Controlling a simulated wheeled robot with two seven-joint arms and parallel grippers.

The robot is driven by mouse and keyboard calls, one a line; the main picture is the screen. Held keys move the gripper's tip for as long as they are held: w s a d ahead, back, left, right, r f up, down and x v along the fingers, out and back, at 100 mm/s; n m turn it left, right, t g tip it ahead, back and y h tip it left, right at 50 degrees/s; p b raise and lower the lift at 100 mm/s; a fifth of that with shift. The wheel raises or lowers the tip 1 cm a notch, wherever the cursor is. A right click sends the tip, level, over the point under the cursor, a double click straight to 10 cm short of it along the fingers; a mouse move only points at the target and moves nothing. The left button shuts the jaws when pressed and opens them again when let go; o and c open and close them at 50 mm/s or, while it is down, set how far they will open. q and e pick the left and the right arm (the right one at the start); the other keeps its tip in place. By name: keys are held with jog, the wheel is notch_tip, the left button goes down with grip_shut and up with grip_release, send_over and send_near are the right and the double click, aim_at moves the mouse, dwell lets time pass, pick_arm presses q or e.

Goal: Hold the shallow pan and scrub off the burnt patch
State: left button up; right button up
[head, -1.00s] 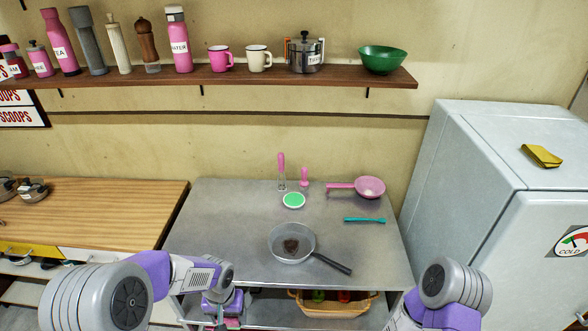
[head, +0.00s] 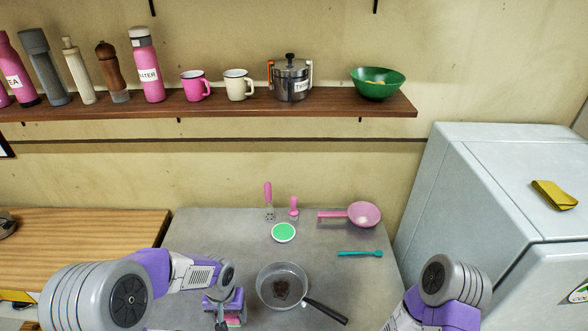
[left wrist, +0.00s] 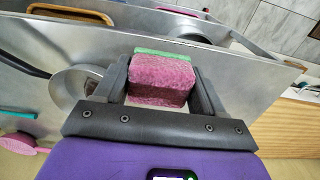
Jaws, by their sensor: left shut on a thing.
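The shallow pan (head: 261,285) sits on the grey metal table, its black handle pointing to the lower right. A dark brown burnt patch (head: 281,288) lies on its inside bottom. My left gripper (head: 226,308) is shut on a pink sponge (left wrist: 162,80) with a green layer, left of the pan and apart from it. The sponge also shows partly at the bottom of the head view (head: 234,321). The pan appears behind my left finger in the left wrist view (left wrist: 66,92). My right arm is at lower right, its gripper out of view.
On the table (head: 345,280) behind the pan are a green-topped round dish (head: 284,232), pink-handled tools (head: 268,197), a pink strainer-like pan (head: 364,214) and a teal brush (head: 360,253). A fridge (head: 480,200) stands right, a wooden counter (head: 80,240) left.

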pick_arm(q)
jog(key=r, duration=0.1)
jog(key=r+p, duration=0.1)
jog(key=shift+s+r, duration=0.2)
jog(key=shift+r, duration=0.15)
jog(key=shift+w+f, duration=0.15)
jog(key=shift+f, duration=0.05)
pick_arm(e)
notch_tip(320, 180, up, 2)
jog(key=shift+r, duration=0.15)
pick_arm(q)
jog(key=shift+f, duration=0.1)
